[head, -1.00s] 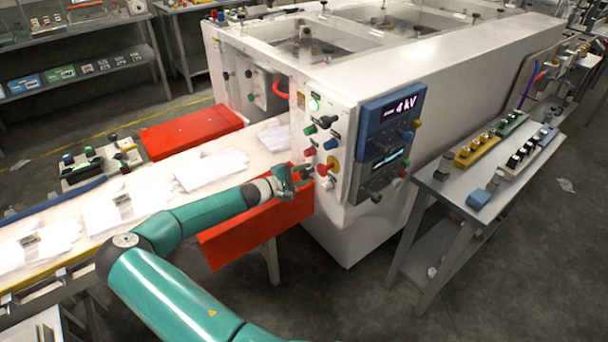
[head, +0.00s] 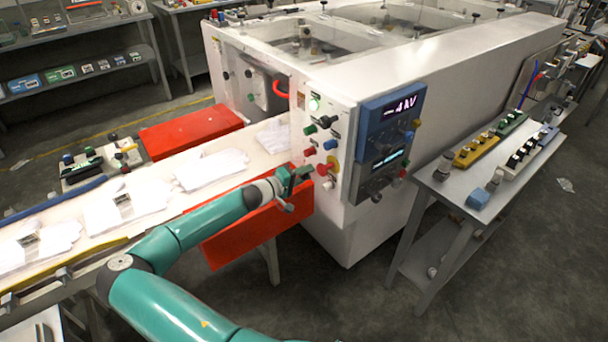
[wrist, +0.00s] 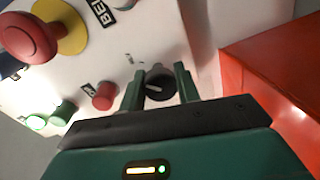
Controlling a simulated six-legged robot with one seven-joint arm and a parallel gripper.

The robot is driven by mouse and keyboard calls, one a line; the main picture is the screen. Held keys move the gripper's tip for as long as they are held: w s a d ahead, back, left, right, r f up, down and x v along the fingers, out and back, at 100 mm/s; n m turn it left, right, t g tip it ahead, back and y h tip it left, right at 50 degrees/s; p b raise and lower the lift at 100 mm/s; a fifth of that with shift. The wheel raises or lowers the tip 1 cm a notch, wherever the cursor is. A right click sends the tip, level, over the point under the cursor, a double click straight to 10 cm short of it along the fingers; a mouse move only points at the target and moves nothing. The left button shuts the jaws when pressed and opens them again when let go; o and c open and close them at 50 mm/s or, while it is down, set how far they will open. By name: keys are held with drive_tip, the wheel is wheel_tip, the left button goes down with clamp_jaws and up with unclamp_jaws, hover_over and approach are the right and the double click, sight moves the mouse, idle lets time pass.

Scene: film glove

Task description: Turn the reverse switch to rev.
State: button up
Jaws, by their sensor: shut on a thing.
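The reverse switch appears to be the black round knob (wrist: 159,84) with a white pointer line, low on the white panel in the wrist view. Its pointer lies toward the left in that view. The small lettering beside it is too blurred to read. My gripper (wrist: 160,70) has one finger on each side of the knob and is shut on it. In the head view my gripper (head: 304,172) is at the left edge of the machine's control panel (head: 342,120), and it hides the knob there.
A red mushroom button (wrist: 28,38) on a yellow base, a smaller red button (wrist: 104,96) and green buttons (wrist: 60,114) are left of my gripper in the wrist view. A red guard (head: 258,228) hangs below my wrist. A conveyor (head: 160,190) with white gloves lies left.

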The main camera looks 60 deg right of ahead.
drive_tip(key=shift+f, duration=0.15)
drive_tip(key=o, duration=1)
drive_tip(key=shift+c, duration=0.2)
drive_tip(key=v, duration=1.3)
drive_tip(key=shift+a, duration=0.4)
drive_tip(key=shift+w, duration=0.15)
